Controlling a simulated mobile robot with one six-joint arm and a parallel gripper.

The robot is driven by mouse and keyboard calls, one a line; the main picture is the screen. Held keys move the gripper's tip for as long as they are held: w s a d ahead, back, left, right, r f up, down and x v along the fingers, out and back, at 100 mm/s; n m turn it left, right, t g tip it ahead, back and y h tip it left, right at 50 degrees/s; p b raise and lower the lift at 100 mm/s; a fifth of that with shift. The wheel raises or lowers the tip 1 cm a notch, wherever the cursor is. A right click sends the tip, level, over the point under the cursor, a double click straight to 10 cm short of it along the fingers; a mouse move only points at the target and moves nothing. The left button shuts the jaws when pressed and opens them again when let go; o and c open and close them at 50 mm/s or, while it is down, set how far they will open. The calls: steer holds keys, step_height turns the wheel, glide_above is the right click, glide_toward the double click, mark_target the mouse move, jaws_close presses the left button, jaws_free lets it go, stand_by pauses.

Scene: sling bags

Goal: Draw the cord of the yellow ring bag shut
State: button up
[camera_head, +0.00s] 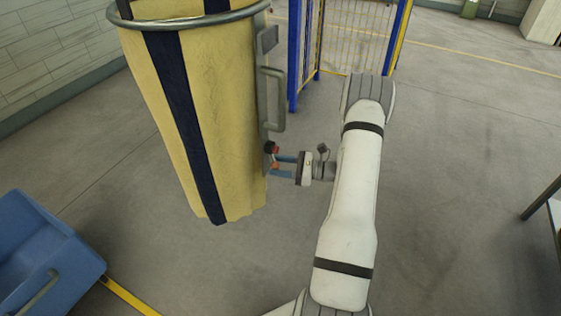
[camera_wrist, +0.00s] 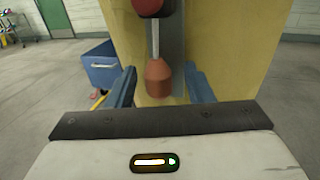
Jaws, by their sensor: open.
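The yellow ring bag (camera_head: 225,105) hangs upright at the left of the head view, with a dark blue stripe down its front and a metal ring (camera_head: 190,22) around its top. On its right side, a dark red ball (camera_wrist: 150,6) shows in the wrist view with a pale cord or rod (camera_wrist: 155,40) below it. An orange-brown tapered pull (camera_wrist: 158,78) is at its lower end. My gripper (camera_head: 277,164) is open beside the bag's lower right side. Its blue fingers stand on either side of the pull, apparently with gaps. The bag's mouth closure is not visible.
A grey plate with a handle (camera_head: 277,100) runs down the bag's right side. A blue bin (camera_head: 45,260) stands at lower left. A blue and yellow fence (camera_head: 350,35) stands behind. The floor right of my arm is mostly clear, with a table edge (camera_head: 543,198) at far right.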

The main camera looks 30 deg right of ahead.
steer(key=shift+x, duration=0.85)
steer(key=shift+s, duration=0.1)
jaws_close()
